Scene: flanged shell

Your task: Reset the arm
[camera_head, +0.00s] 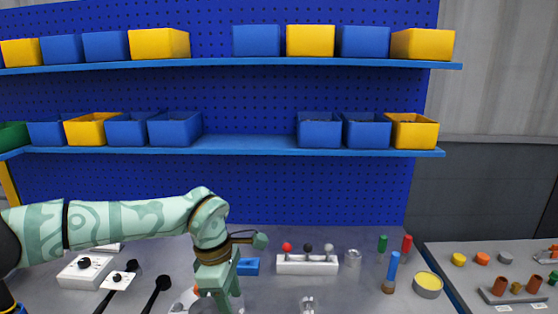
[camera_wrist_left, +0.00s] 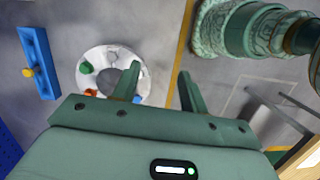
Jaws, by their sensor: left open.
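My left arm comes in from the left in the head view. Its gripper (camera_head: 218,284) points down over the grey table. In the left wrist view the two fingers of my left gripper (camera_wrist_left: 158,82) stand apart with nothing between them. A round white flanged shell (camera_wrist_left: 114,70) with a grey centre lies below, partly behind one finger. A green piece (camera_wrist_left: 86,68), an orange piece (camera_wrist_left: 90,93) and a blue piece show on or by its rim. In the head view the shell is mostly hidden behind the gripper. My right gripper is not in view.
A blue tray (camera_head: 247,266) lies just right of the gripper. A white switch box (camera_head: 84,270) is at left. Shelves with bins (camera_head: 236,145) stand behind.

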